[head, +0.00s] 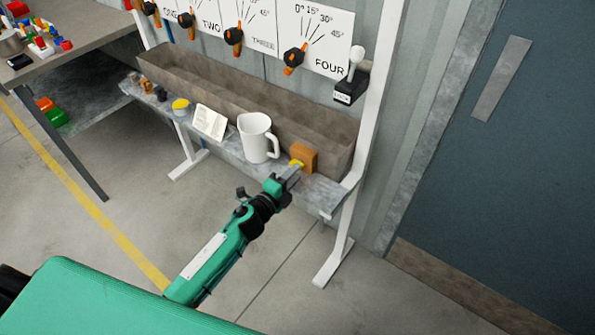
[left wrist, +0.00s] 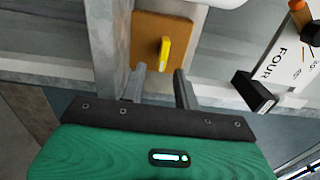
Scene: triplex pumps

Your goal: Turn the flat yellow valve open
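The flat yellow valve is a small yellow lever (left wrist: 164,54) on an orange-brown block (left wrist: 165,24). In the head view the lever (head: 296,162) sits against the block (head: 306,154) at the right end of the grey shelf. My left gripper (head: 293,173) reaches up to it from below left. In the left wrist view the gripper's two fingers (left wrist: 160,72) are spread, with the lever's near end lying between or just beyond their tips. I cannot tell whether either finger touches it. My right gripper is not in view.
A white pitcher (head: 256,138) stands left of the block, then an open booklet (head: 209,122) and a yellow-topped can (head: 181,107). A long brown trough (head: 240,96) runs behind. Panels with orange-handled valves (head: 294,57) hang above. A white post (head: 371,110) stands at right.

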